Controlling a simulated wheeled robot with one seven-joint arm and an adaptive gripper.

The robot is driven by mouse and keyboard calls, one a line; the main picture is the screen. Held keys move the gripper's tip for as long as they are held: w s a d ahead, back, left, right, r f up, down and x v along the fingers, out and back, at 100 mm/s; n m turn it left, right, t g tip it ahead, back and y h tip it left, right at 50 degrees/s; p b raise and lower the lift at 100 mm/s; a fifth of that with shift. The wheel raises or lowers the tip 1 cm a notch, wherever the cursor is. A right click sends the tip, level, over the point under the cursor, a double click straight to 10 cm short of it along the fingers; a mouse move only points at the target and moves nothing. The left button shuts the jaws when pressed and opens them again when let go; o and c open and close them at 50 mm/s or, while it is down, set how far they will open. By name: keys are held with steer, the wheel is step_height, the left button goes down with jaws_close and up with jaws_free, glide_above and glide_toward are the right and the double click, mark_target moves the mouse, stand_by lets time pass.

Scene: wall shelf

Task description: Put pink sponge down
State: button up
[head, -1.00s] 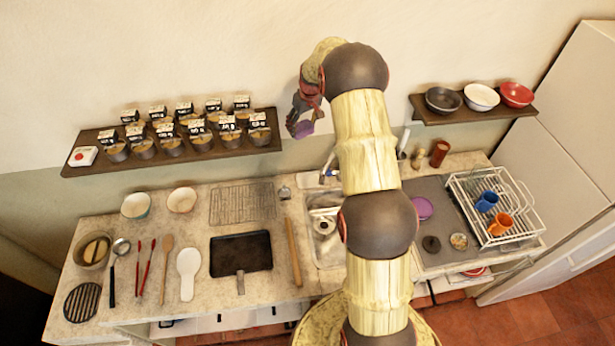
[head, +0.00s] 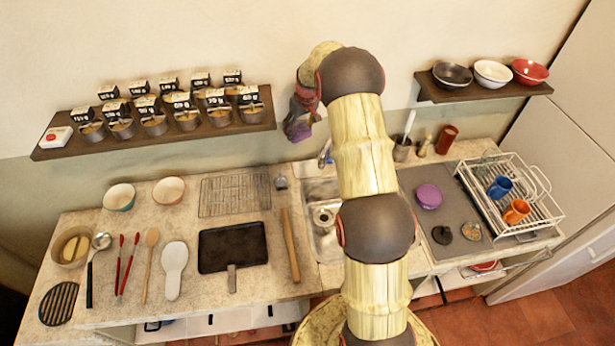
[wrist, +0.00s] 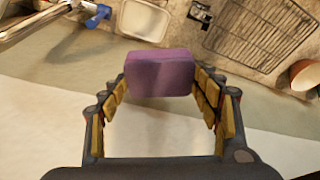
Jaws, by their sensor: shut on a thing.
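The sponge (wrist: 160,72) is a purple-pink block with rounded edges. In the wrist view it sits between the fingertips of my gripper (wrist: 161,88), which is shut on it. In the head view my gripper (head: 300,118) is in front of the wall, right of the jar shelf and above the back of the counter, with a purple patch of the sponge (head: 297,130) showing at its end. Part of the gripper is hidden behind my arm. The sponge is held in the air, clear of the counter.
The sink (head: 323,222) is partly behind my arm. The jar shelf (head: 165,135) is close on the left, and a bowl shelf (head: 480,90) is on the right. A wire rack (head: 234,195), black pan (head: 231,247) and rolling pin (head: 290,245) lie on the counter. A dish rack (head: 535,195) stands right.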

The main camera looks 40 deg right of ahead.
step_height(320, 180, down, 20)
steer(key=b, duration=0.5)
steer(key=shift+f, duration=0.25)
steer(key=d, duration=0.2)
steer(key=d+f, duration=0.1)
steer(key=d, duration=0.1)
steer(key=shift+f, duration=0.15)
steer(key=shift+f, duration=0.2)
steer(key=o, duration=1.1)
steer(key=shift+r, duration=0.1)
steer(key=shift+c, duration=0.2)
steer(key=shift+r, duration=0.1)
